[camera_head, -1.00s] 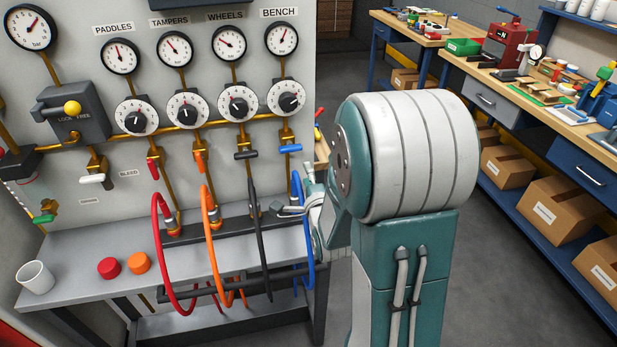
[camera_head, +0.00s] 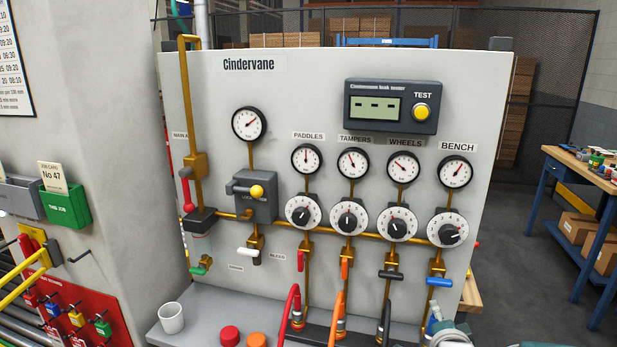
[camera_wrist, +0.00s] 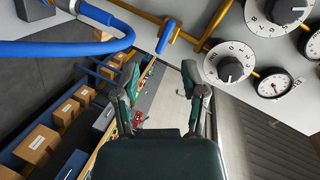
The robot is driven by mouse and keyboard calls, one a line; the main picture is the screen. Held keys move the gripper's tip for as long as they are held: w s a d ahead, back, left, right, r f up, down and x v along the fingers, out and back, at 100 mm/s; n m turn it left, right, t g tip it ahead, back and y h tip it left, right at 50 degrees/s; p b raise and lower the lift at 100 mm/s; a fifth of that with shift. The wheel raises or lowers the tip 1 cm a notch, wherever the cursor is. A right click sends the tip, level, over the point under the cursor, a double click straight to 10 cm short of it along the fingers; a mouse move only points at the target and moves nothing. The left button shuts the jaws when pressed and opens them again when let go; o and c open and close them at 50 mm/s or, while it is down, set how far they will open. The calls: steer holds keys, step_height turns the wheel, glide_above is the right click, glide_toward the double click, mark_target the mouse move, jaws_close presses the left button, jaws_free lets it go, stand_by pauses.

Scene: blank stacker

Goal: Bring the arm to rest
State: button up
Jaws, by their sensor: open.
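My gripper (camera_wrist: 160,80) shows in the wrist view with its two fingers apart and nothing between them. In that view the blue hose (camera_wrist: 70,47) of the panel runs across the upper left, beside the fingers. The blue valve handle (camera_wrist: 167,36) and a dial knob (camera_wrist: 230,69) are above and to the right of the fingertips. In the head view only a small part of my arm shows at the bottom edge, right of centre, below the BENCH blue handle (camera_head: 439,282). The gripper cannot be made out clearly there.
The gauge panel (camera_head: 300,85) stands ahead with a leak tester (camera_head: 390,106), gauges, dials and pipes. A white cup (camera_head: 171,318), a red cap (camera_head: 229,336) and an orange cap (camera_head: 257,340) are on its shelf. A workbench (camera_head: 582,170) stands at right, with open floor between.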

steer(key=s+a+r+n+g+y, duration=0.1)
steer(key=s+a+n+g, duration=0.2)
steer(key=s+n, duration=0.2)
steer(key=s+a+r+n+g+y, duration=0.1)
steer(key=s+a+r+n+g, duration=0.1)
steer(key=s, duration=0.7)
steer(key=s+a+r+n+g+y, duration=0.1)
steer(key=s+a+r+n+g, duration=0.1)
steer(key=s+a+n, duration=0.4)
steer(key=s+n+g, duration=0.1)
steer(key=n, duration=0.1)
steer(key=shift+s+a+r+n+g, duration=0.25)
steer(key=shift+s+n+g, duration=0.1)
steer(key=shift+n+g, duration=0.05)
